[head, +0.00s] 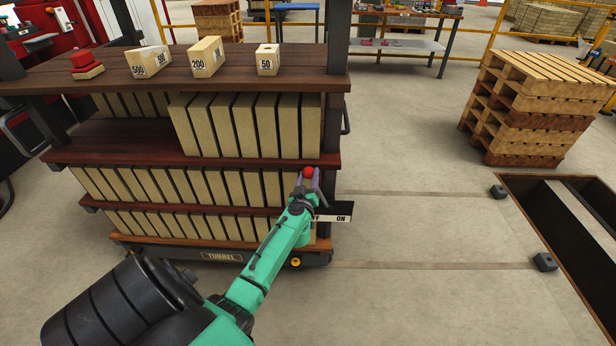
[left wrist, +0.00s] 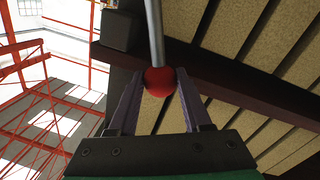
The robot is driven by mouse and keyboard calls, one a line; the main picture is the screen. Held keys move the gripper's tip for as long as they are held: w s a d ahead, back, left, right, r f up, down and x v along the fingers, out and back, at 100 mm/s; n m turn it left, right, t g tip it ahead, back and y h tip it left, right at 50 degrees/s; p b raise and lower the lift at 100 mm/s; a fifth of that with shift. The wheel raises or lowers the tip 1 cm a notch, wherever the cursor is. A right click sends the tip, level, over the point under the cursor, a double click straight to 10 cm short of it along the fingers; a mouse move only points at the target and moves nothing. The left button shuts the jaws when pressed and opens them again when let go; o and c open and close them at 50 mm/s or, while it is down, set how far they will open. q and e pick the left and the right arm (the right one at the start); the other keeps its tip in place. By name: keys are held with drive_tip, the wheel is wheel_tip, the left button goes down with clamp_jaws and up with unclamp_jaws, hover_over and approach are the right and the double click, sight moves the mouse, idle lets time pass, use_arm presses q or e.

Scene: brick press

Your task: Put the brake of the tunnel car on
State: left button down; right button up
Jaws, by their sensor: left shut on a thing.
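The tunnel car (head: 222,256) stands at the left, its decks loaded with bricks and its front marked TUNNEL. The brake lever's red knob (head: 308,172) is at the car's right front corner, above a black-and-white OFF/ON plate (head: 340,211). ON is readable at the right of the plate; my arm partly hides the OFF side, and the knob is over that side. My left gripper (head: 307,182) is shut on the knob. In the left wrist view the knob (left wrist: 160,81) sits between the fingertips, with the grey lever rod (left wrist: 154,35) running from it. My right gripper is out of view.
Wooden blocks marked 500, 200 (head: 206,57) and 50 (head: 267,60) and a red-topped piece (head: 86,65) sit on the top deck. Stacked pallets (head: 540,105) stand right. A dark floor pit (head: 545,225) and black floor stops (head: 544,262) lie far right. Floor between is clear.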

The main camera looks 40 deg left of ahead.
use_arm(q)
drive_tip(key=shift+w+d+r+m+p, duration=0.25)
drive_tip(key=shift+d+r+m+p, duration=0.1)
drive_tip(key=shift+d+p, duration=0.15)
drive_tip(key=w+d+m+p, duration=0.2)
drive_tip(key=d+p, duration=0.1)
drive_tip(key=w+d+r+m+p, duration=0.1)
drive_tip(key=shift+w+d, duration=0.25)
drive_tip(key=w+d+f+m+b, duration=0.1)
drive_tip(key=w+d+m, duration=0.3)
drive_tip(key=d+m, duration=0.1)
drive_tip(key=shift+w+d+f+g, duration=0.3)
drive_tip(key=shift+d+f+g, duration=0.1)
drive_tip(key=shift+d, duration=0.15)
drive_tip(key=c, duration=0.5)
unclamp_jaws()
drive_tip(key=shift+o, duration=0.8)
drive_tip(key=shift+w, duration=0.15)
